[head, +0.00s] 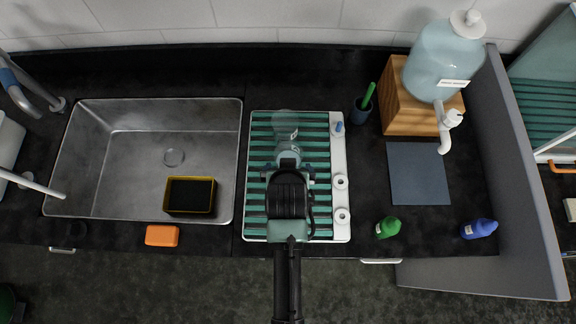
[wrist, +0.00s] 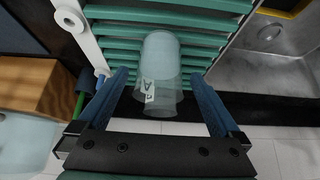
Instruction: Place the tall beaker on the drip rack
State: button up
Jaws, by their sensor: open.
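The tall beaker (head: 285,130) is clear glass with a white label marked with a dark letter. It stands, seemingly upright, on the green-slatted drip rack (head: 257,205), towards its back half. My gripper (head: 288,166) is over the rack at the beaker's front side. In the wrist view the beaker (wrist: 160,65) is between the two blue fingers of my gripper (wrist: 158,76), with a visible gap on each side. The jaws are open. The rack's slats (wrist: 115,13) show behind the beaker. My gripper hides the front middle of the rack.
A steel sink (head: 120,175) with a black-and-yellow tub (head: 190,195) lies left of the rack. An orange sponge (head: 162,236) is at the front edge. To the right are a cup with a green-handled brush (head: 361,110), a wooden block (head: 400,108) under a large bottle (head: 440,65), and small green (head: 388,228) and blue (head: 480,229) bottles.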

jog(key=v, duration=0.6)
jog(key=w+r+t, duration=0.3)
jog(key=w+r, duration=0.2)
jog(key=r, duration=0.5)
jog(key=w+r+t, duration=0.3)
jog(key=w+r, duration=0.2)
jog(key=r, duration=0.5)
jog(key=w+r+t, duration=0.4)
jog(key=r, duration=0.7)
jog(key=s+r+t, duration=0.3)
jog(key=r, duration=0.8)
jog(key=s+r+t, duration=0.4)
jog(key=r, duration=0.7)
jog(key=s+r+t, duration=0.3)
jog(key=s+r, duration=0.1)
jog(key=r, duration=0.8)
jog(key=shift+s+d+t, duration=0.25)
jog(key=shift+d+t, duration=0.1)
jog(key=shift+t, duration=0.05)
jog(key=shift+r, duration=0.1)
